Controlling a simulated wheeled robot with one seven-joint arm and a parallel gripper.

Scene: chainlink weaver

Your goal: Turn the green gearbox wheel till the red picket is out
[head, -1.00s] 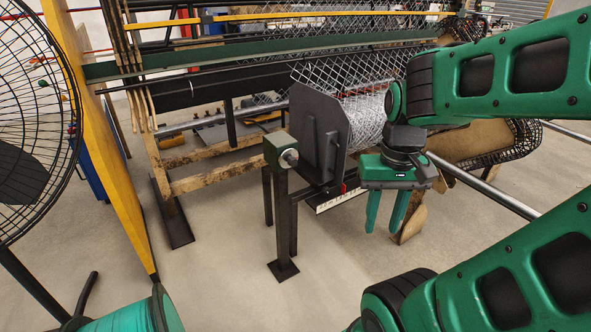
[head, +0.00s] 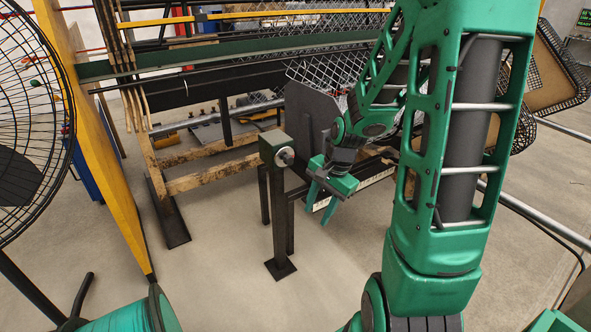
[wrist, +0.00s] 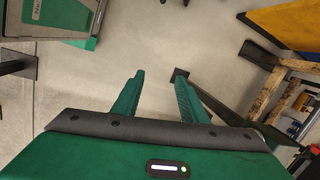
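The green gearbox (head: 272,146) sits on top of a dark post. A pale round hub, apparently its wheel (head: 286,157), faces right. My gripper (head: 318,207) is to the right of the post and below the hub, apart from both, fingers pointing down. The wrist view shows my gripper (wrist: 159,78) open with nothing between the fingers. I cannot make out the red picket; my arm covers part of the area behind the gripper.
A dark plate (head: 308,117) stands behind the gearbox. A white marked strip (head: 376,178) lies low behind my gripper. A yellow panel (head: 113,160) and a large fan (head: 30,130) are at the left. The floor (head: 225,275) in front is clear.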

